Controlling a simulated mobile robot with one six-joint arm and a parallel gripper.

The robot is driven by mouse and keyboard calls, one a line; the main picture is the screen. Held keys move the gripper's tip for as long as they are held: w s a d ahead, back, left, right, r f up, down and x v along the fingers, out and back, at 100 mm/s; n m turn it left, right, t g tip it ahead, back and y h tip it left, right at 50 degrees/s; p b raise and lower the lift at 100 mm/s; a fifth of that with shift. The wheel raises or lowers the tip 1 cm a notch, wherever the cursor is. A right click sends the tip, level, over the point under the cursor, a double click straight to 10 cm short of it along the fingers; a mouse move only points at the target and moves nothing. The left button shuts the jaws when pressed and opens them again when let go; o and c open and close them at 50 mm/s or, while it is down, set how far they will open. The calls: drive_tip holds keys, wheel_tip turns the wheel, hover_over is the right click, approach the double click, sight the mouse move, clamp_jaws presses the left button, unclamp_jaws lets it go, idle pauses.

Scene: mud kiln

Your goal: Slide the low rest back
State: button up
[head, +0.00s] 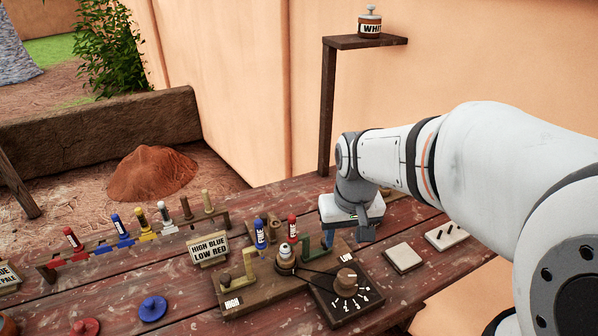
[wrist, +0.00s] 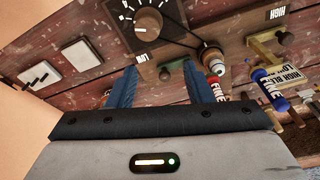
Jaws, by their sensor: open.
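The low rest (head: 308,250), a green bracket, stands near the LOW end of a wooden board (head: 262,291). My gripper (head: 347,238) hangs just right of and behind the low rest in the head view. In the wrist view its two blue fingers (wrist: 160,85) are apart with nothing between them. I cannot tell whether a finger touches the rest. A brass-coloured high rest (head: 248,262) stands at the HIGH end.
A dial box (head: 345,296) and a pale capped spindle (head: 286,257) stand close by. Red (head: 292,229) and blue (head: 260,234) markers stand behind the board. A sign (head: 208,249) reads HIGH BLUE LOW RED. A white square plate (head: 404,257) lies right.

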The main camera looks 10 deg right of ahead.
drive_tip(key=shift+g, duration=0.8)
drive_tip(key=w+f, duration=0.2)
drive_tip(key=w, duration=0.2)
drive_tip(key=w+f, duration=0.2)
drive_tip(key=w, duration=0.2)
drive_tip(key=w+f+p, duration=0.1)
drive_tip(key=w+f, duration=0.1)
drive_tip(key=w, duration=0.2)
drive_tip(key=shift+a, duration=0.15)
drive_tip(key=shift+w+f, duration=0.1)
drive_tip(key=shift+f, duration=0.15)
wheel_tip(320, 180, down, 8)
drive_tip(key=shift+r, duration=0.25)
drive_tip(key=shift+c, duration=0.5)
clamp_jaws()
